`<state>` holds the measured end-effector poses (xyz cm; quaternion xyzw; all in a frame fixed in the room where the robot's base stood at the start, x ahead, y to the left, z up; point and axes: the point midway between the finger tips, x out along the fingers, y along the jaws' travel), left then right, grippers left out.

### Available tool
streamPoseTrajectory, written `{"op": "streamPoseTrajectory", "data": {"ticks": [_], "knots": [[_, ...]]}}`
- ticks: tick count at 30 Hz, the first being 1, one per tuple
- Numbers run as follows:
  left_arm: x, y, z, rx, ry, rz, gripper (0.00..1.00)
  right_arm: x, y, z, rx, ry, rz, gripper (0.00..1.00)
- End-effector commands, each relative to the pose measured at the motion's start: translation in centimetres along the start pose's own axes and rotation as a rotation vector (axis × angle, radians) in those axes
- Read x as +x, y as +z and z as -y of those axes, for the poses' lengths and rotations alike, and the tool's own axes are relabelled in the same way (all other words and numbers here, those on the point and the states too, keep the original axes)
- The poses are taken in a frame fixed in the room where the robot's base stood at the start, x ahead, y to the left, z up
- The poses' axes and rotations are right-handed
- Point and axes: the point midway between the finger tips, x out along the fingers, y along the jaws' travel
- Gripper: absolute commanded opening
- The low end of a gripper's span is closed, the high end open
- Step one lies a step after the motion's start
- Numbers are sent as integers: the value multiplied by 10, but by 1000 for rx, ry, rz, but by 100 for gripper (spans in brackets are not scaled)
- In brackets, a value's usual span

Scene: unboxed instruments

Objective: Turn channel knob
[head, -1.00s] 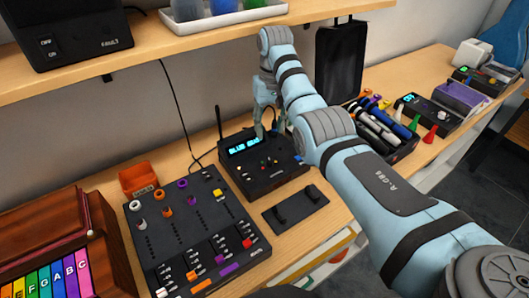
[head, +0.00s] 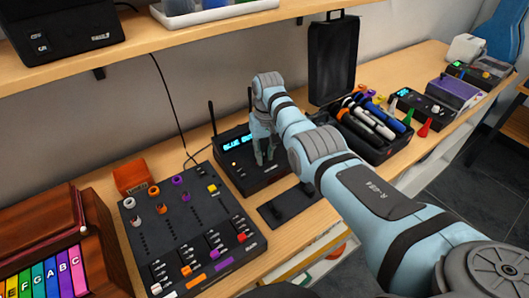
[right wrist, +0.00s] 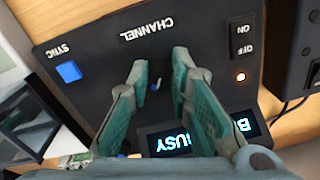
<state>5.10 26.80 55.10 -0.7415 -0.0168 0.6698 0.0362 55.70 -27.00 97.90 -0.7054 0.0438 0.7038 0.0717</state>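The black receiver box (head: 236,178) stands on the wooden bench, with two antennas and a lit blue display (head: 237,143). In the right wrist view its panel (right wrist: 105,75) appears upside down, with the CHANNEL label (right wrist: 149,29). The channel knob (right wrist: 155,85) shows as a small dark shape with a pale mark, hard to separate from the panel. My right gripper (right wrist: 160,58) points down at the panel, its teal fingers apart on either side of the knob. I cannot tell whether they touch it. In the head view this gripper (head: 264,162) covers part of the box front. My left gripper is not in view.
The panel also has a blue SYNC button (right wrist: 68,72) and an ON/OFF switch (right wrist: 243,38). A black mixer (head: 190,235) stands to the left. An open case of microphones (head: 375,150) stands to the right, and a shelf (head: 180,42) runs above.

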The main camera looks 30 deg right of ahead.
Motion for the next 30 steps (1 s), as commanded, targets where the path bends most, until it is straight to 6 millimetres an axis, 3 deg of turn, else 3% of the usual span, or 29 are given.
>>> {"op": "streamPoseTrajectory", "data": {"ticks": [14,30], "knots": [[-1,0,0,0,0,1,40,0,-1,0,-58,0,-2,0],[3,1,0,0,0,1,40,0,-2,0,-481,0,14,0]]}}
